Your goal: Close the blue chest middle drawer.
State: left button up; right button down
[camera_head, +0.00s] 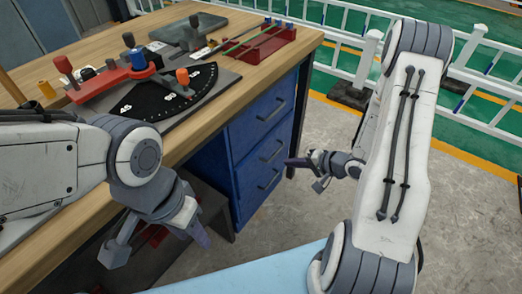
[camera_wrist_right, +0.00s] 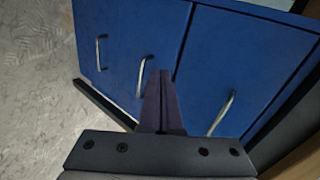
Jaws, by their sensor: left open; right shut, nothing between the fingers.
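The blue chest (camera_head: 236,158) stands under the workbench, with three drawer fronts and grey bar handles. The middle drawer (camera_head: 259,158) is between the top drawer (camera_head: 262,118) and the bottom drawer (camera_head: 258,190). Its front looks flush or nearly flush; I cannot tell a small gap. My right gripper (camera_head: 291,162) is shut and empty, just in front of the drawers. In the right wrist view its fingers (camera_wrist_right: 161,74) point at the blue fronts beside the middle handle (camera_wrist_right: 143,76); contact is unclear. My left gripper (camera_head: 158,243) is open and empty, near the bench's front edge.
The wooden workbench (camera_head: 212,125) carries a bending tool with a black angle scale (camera_head: 180,98) and a red rack (camera_head: 265,48). A white railing (camera_head: 340,62) stands behind. Concrete floor (camera_head: 320,215) is clear to the chest's right.

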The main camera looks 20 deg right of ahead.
jog(key=m, duration=0.1)
jog(key=b, duration=0.4)
send_near(254, 155)
jog(key=shift+t+y, duration=0.3)
jog(key=shift+y, duration=0.1)
jog(key=w+a+f, duration=0.1)
jog(key=f, duration=0.1)
jog(key=w+a+f, duration=0.1)
jog(key=shift+w+a+f, duration=0.15)
jog(key=shift+w+f, duration=0.15)
jog(key=shift+f, duration=0.05)
jog(key=shift+w+a, duration=0.45)
jog(key=shift+w, duration=0.25)
